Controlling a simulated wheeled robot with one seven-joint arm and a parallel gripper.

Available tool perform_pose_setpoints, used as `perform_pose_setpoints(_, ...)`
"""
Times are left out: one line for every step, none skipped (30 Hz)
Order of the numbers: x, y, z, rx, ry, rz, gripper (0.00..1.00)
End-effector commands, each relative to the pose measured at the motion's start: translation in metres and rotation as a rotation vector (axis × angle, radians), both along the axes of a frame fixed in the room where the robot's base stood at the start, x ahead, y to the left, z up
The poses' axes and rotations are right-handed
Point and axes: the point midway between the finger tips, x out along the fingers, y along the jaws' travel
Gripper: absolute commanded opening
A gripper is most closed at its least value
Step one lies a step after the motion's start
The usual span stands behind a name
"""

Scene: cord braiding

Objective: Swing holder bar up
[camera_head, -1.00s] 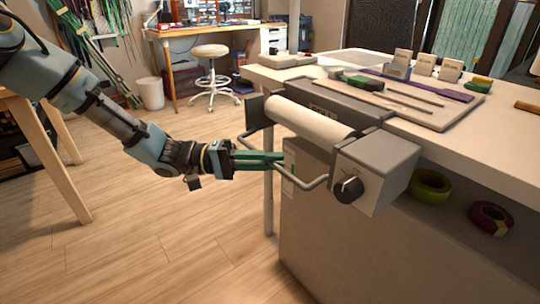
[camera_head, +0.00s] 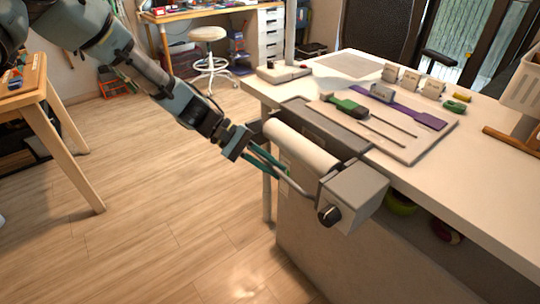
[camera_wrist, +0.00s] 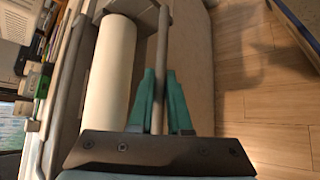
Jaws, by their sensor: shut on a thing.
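The holder bar (camera_head: 303,194) is a thin grey metal bail in front of the pale roller (camera_head: 300,145) on the table-edge holder. In the wrist view the bar (camera_wrist: 161,45) runs lengthwise between my green fingers, beside the roller (camera_wrist: 110,75). My gripper (camera_head: 284,175) is shut on the bar and reaches down to it from the upper left. The grey end box (camera_head: 353,192) with a dark knob (camera_head: 329,214) stands at the bar's right end. The fingers hide part of the bar, and its far left end is hard to see.
A board (camera_head: 405,148) behind the holder carries a green-handled tool (camera_head: 347,106), thin rods and a purple strip (camera_head: 415,113). Small labelled blocks stand behind it. Open wooden floor (camera_head: 160,200) lies left of the table, with a wooden stand (camera_head: 60,140) at the far left.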

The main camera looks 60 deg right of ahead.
Motion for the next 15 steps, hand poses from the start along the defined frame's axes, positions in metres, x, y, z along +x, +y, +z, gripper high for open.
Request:
perform_pose_setpoints(-0.001, -0.003, 0.010, 0.038, -0.018, -0.003, 0.00)
perform_pose_setpoints(-0.001, -0.004, 0.010, 0.065, -0.026, -0.002, 0.00)
perform_pose_setpoints(-0.002, -0.006, 0.011, 0.102, -0.038, -0.003, 0.00)
perform_pose_setpoints(-0.002, -0.006, 0.012, 0.129, -0.046, -0.003, 0.00)
perform_pose_setpoints(-0.003, -0.008, 0.012, 0.155, -0.055, -0.004, 0.00)
perform_pose_setpoints(-0.003, -0.009, 0.012, 0.192, -0.067, -0.003, 0.00)
perform_pose_setpoints(-0.003, -0.010, 0.013, 0.217, -0.075, -0.002, 0.00)
perform_pose_setpoints(-0.003, -0.011, 0.013, 0.243, -0.083, -0.003, 0.00)
perform_pose_setpoints(-0.004, -0.013, 0.014, 0.277, -0.093, -0.002, 0.00)
perform_pose_setpoints(-0.004, -0.014, 0.014, 0.302, -0.102, -0.002, 0.00)
perform_pose_setpoints(-0.004, -0.015, 0.014, 0.326, -0.108, -0.001, 0.00)
perform_pose_setpoints(-0.005, -0.016, 0.013, 0.357, -0.118, -0.003, 0.00)
perform_pose_setpoints(-0.005, -0.017, 0.014, 0.379, -0.125, -0.001, 0.00)
perform_pose_setpoints(-0.005, -0.018, 0.014, 0.402, -0.132, -0.001, 0.00)
perform_pose_setpoints(-0.006, -0.019, 0.014, 0.427, -0.140, -0.001, 0.00)
